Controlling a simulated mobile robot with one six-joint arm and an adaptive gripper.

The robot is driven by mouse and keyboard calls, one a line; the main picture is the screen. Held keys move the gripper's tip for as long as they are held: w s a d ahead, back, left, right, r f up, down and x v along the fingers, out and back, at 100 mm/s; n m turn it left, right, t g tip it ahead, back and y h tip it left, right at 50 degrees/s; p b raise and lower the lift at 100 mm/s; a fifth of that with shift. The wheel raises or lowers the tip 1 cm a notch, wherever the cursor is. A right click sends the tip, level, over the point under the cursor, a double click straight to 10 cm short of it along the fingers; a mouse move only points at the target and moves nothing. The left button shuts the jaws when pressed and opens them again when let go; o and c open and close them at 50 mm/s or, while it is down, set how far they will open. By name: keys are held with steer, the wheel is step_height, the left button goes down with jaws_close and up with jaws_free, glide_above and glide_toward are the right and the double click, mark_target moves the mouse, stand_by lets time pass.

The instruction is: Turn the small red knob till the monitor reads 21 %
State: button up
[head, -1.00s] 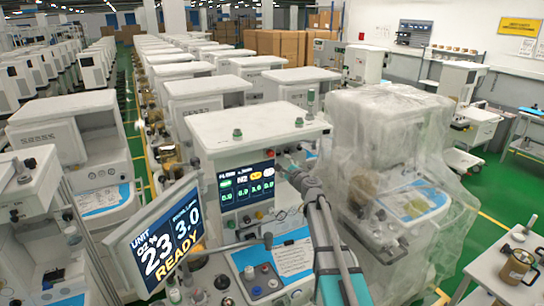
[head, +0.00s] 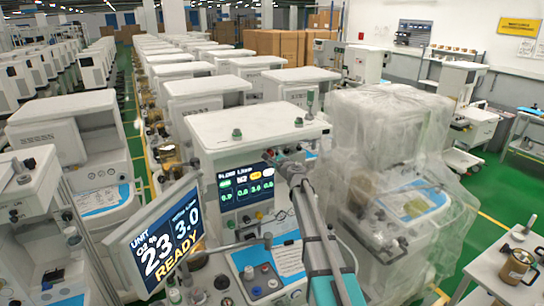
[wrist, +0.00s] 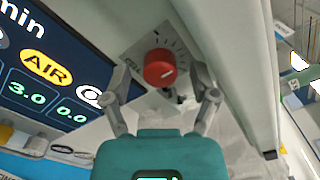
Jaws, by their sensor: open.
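The small red knob (wrist: 160,68) sits on the grey panel beside the flow screen in the wrist view, with a white pointer mark and dial ticks around it. My gripper (wrist: 161,82) is open, with one finger on each side of the knob; I cannot tell whether they touch it. In the head view my gripper (head: 292,170) is at the right of the flow screen, and my arm hides the knob. The tilted monitor (head: 158,243) at the front left reads O2 23 %, 3.0 and READY.
The flow screen (head: 246,188) is close left of my gripper; its AIR column shows 3.0 in the wrist view. A plastic-wrapped cart (head: 385,130) stands close on the right.

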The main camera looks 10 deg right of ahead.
jaws_close()
steer(key=shift+n, duration=1.6)
jaws_free()
